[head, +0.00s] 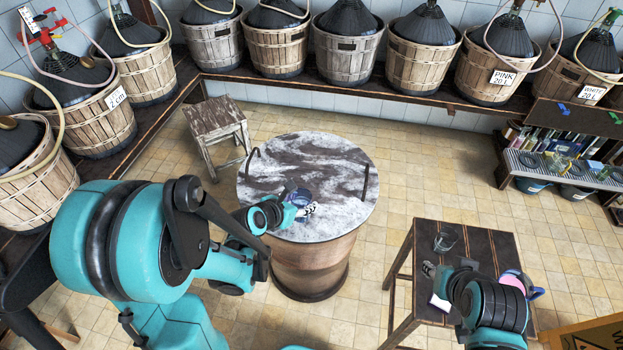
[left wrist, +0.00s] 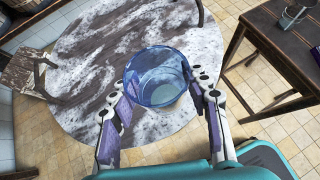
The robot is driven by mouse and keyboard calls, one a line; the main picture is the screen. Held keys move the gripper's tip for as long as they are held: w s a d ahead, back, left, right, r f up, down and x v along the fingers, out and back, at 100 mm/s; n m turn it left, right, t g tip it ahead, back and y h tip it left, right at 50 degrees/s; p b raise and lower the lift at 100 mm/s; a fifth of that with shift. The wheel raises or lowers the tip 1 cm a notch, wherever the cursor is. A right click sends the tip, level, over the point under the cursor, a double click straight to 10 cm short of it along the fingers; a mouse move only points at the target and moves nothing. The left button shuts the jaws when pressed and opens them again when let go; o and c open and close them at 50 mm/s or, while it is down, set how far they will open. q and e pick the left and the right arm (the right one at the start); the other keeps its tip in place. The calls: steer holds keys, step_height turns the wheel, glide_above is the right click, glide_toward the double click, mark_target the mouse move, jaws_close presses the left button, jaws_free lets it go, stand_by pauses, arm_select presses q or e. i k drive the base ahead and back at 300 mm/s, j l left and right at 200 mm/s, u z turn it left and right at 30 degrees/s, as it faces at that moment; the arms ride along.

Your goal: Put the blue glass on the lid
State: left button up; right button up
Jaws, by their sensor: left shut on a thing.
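The blue glass (left wrist: 156,80) is see-through and stands between the two fingers of my left gripper (left wrist: 163,108) in the left wrist view. My left gripper is shut on it. In the head view, the glass (head: 299,196) is small and partly hidden by the gripper (head: 304,206). The lid (head: 325,165) is a round, grey-white marbled disc with two dark handles, on a wooden barrel. The glass appears over the front part of the lid; I cannot tell whether it touches. My right gripper (head: 436,285) is over the dark stool, its fingers apart.
A clear glass (head: 445,240) stands on the dark stool (head: 480,237) at right. A worn stool (head: 215,118) stands left of the barrel. Demijohn baskets (head: 346,50) line the wall benches. A shelf with bottles (head: 565,150) is at far right. Tiled floor (head: 400,175) is free between barrel and dark stool.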

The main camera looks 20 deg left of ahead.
mark_target(308, 177)
steer(key=j+z, duration=0.55)
steer(key=z, duration=0.15)
steer(key=j+z, duration=0.1)
steer(key=j, duration=0.35)
steer(key=k+j, duration=0.1)
steer(key=j, duration=0.35)
steer(key=j+z, duration=0.15)
steer(key=j, duration=0.3)
steer(key=k+j, duration=0.15)
steer(key=j, duration=0.25)
steer(key=k+j+z, duration=0.15)
steer(key=j, duration=0.3)
steer(key=i+j, duration=0.2)
steer(key=j, duration=0.15)
